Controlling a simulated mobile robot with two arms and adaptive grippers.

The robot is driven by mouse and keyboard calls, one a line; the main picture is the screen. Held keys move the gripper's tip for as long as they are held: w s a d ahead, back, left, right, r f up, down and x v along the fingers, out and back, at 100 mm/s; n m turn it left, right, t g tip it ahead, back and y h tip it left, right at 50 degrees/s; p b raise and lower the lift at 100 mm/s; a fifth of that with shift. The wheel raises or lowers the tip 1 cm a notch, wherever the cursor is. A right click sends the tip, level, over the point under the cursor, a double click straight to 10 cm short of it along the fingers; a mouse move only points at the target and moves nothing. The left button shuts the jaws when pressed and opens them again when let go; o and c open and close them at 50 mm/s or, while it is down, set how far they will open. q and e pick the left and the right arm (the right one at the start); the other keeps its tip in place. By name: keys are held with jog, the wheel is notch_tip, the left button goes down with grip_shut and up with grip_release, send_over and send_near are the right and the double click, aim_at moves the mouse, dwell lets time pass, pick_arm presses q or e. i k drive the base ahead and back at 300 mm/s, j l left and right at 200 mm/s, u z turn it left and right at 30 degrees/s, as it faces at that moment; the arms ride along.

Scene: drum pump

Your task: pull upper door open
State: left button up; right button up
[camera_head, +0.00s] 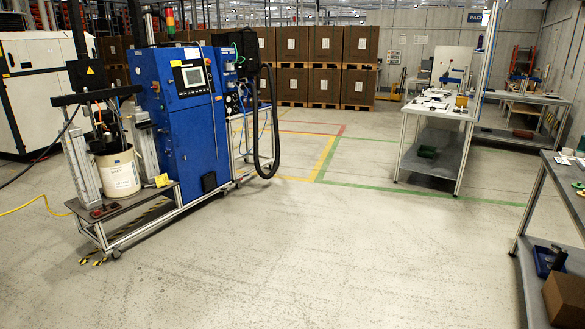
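A tall blue cabinet (192,140) stands left of the middle, on a wheeled frame beside the drum pump. Its upper part carries a control panel with a screen (193,77), and a signal light (170,20) stands on top. I see no open door on the cabinet's faces, and I cannot make out for certain which panel is the upper door. A white drum (118,173) sits in the pump frame at the cabinet's left. Neither of my grippers is in view.
Free grey floor (300,250) lies in front of the machine. A black hose (268,160) hangs at the cabinet's right side. A yellow cable (35,202) lies on the floor at the left. Workbenches (435,135) stand at the right, and stacked brown boxes (325,85) at the back.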

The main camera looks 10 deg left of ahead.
aim_at(185, 66)
jog(key=i+j+u, duration=0.25)
jog(key=i+u, duration=0.15)
jog(key=i, duration=1)
jog(key=i+l+u, duration=0.15)
jog(key=i+u, duration=0.2)
jog(key=i, duration=1)
